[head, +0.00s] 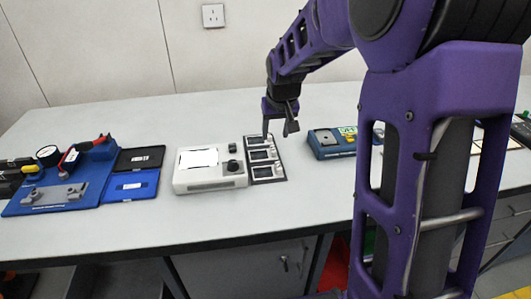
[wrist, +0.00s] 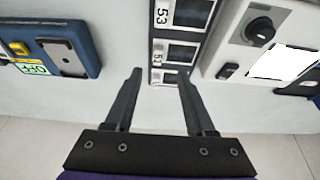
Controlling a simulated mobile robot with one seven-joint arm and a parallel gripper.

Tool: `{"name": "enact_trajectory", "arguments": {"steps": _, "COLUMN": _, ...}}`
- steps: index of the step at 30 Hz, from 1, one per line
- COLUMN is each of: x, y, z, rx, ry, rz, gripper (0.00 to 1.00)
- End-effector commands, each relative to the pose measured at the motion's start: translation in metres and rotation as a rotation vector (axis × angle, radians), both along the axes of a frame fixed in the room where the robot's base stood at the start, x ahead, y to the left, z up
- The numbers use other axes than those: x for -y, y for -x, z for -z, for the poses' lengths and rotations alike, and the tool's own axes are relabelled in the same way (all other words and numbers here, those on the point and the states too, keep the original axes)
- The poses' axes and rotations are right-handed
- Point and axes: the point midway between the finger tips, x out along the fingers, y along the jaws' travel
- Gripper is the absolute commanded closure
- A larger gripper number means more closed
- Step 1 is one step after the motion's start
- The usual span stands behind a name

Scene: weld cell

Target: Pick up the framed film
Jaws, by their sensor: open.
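Several framed films, dark windows in pale frames, lie in a row on a narrow dark holder (head: 284,179) on the bench in the head view. The middle framed film (head: 261,155) and the near one (head: 266,171) show clearly there. In the wrist view, a larger-looking frame with a "53" label is at the top edge, a middle framed film (wrist: 181,54) is below it, and a third (wrist: 169,78) is lowest. My gripper (head: 278,131) is open and empty above the far end of the row. Its fingertips (wrist: 160,73) appear either side of the lowest film; contact cannot be told.
A white box with a bright panel and knob (head: 234,166) stands close left of the holder. A blue device (head: 330,152) stands to the right. Further left are a blue case (head: 130,186) and a blue fixture board with a gauge (head: 50,205). Bench in front is clear.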

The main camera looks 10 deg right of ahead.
Motion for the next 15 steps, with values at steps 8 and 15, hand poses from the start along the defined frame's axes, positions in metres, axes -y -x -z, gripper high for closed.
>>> {"name": "enact_trajectory", "arguments": {"steps": 8, "x": 0.0, "y": -0.013, "z": 0.03, "rx": 0.001, "ry": 0.0, "rz": 0.0, "gripper": 0.45}}
{"name": "enact_trajectory", "arguments": {"steps": 15, "x": 0.003, "y": -0.028, "z": 0.055, "rx": 0.0, "ry": -0.002, "rz": 0.001, "gripper": 0.45}}
